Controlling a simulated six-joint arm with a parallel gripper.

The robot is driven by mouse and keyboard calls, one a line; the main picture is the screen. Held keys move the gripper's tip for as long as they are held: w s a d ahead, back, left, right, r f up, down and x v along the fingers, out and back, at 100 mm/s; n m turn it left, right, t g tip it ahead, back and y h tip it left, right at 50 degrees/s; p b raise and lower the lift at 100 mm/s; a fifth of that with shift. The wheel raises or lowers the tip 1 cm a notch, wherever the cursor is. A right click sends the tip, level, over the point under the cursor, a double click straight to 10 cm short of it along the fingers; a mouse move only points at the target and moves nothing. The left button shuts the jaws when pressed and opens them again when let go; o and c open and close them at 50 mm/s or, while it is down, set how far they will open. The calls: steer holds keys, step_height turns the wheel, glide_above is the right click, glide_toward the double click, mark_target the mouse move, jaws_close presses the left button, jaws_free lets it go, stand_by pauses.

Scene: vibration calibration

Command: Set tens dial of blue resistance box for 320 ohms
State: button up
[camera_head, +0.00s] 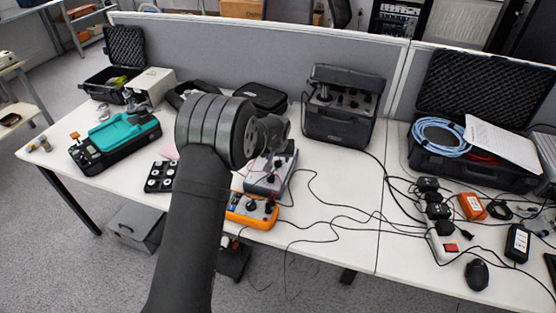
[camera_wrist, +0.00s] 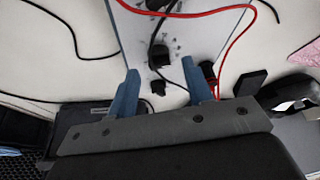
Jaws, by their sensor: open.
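A grey-blue box with black knobs (camera_head: 262,186), which looks like the resistance box, stands near the table's front edge, partly hidden behind my arm. Its dial markings are too small to read. In the wrist view a pale panel (camera_wrist: 192,38) carries black knobs and red and black leads; it seems to be the same box. My gripper (camera_wrist: 160,66) is open, with its two blue fingers apart. A black knob (camera_wrist: 161,57) shows between the fingertips; I cannot tell whether they touch it. In the head view my gripper is mostly hidden behind my arm.
An orange instrument (camera_head: 252,211) sits in front of the box at the table edge. A black-cased unit (camera_head: 338,123) stands behind. A teal and black device (camera_head: 117,137) lies left. Loose cables cross the table to the right, toward several black adapters.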

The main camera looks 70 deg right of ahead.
steer(key=shift+x, duration=0.95)
steer(key=c, duration=1)
steer(key=shift+s+n, duration=0.1)
steer(key=shift+n, duration=0.3)
steer(key=n+t, duration=0.1)
steer(key=n, duration=0.1)
steer(key=n+y, duration=0.1)
steer(key=n, duration=0.1)
steer(key=shift+s+n+t, duration=0.1)
steer(key=shift+n+t, duration=0.3)
steer(key=n+y, duration=0.1)
steer(key=n, duration=0.2)
steer(key=n+t+y, duration=0.1)
steer(key=n, duration=0.2)
steer(key=shift+s+d, duration=0.1)
steer(key=shift+d, duration=0.05)
